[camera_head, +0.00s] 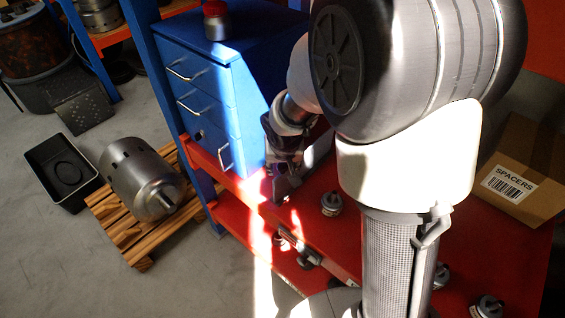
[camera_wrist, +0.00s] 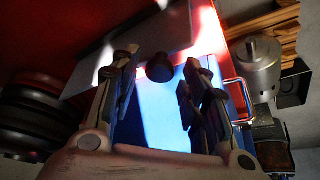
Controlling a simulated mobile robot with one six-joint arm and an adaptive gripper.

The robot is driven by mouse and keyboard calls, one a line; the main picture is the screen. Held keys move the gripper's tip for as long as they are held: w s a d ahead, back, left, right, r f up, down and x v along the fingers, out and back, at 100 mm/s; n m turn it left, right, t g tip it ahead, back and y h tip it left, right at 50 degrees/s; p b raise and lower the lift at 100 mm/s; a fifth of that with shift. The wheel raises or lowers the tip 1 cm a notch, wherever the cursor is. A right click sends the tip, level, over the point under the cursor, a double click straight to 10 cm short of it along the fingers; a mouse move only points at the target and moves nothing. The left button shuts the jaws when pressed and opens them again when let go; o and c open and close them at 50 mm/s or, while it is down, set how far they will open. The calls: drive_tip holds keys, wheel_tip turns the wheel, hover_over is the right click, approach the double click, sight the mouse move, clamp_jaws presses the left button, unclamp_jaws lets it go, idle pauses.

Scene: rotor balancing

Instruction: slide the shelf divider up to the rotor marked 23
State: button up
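My gripper (camera_head: 282,182) is low over the red shelf board, beside the blue cabinet. In the wrist view its two dark fingers (camera_wrist: 158,70) stand apart. A small dark round knob or cap (camera_wrist: 160,67) shows between the fingertips; I cannot tell whether they touch it. A flat grey plate (camera_wrist: 130,45), probably the shelf divider, lies behind it; a grey plate also shows beside my gripper in the head view (camera_head: 319,152). Small metal rotors stand on the shelf, one right of my gripper (camera_head: 331,203), others at lower right (camera_head: 488,307). No number 23 is readable.
The blue drawer cabinet (camera_head: 225,85) stands close left of my gripper, with a red-topped item (camera_head: 216,20) on it. A SPACERS carton (camera_head: 520,180) is at right. A large metal rotor (camera_head: 140,178) lies on a wooden pallet (camera_head: 120,235) by a black bin (camera_head: 62,170).

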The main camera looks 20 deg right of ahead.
clamp_jaws()
idle(0.5)
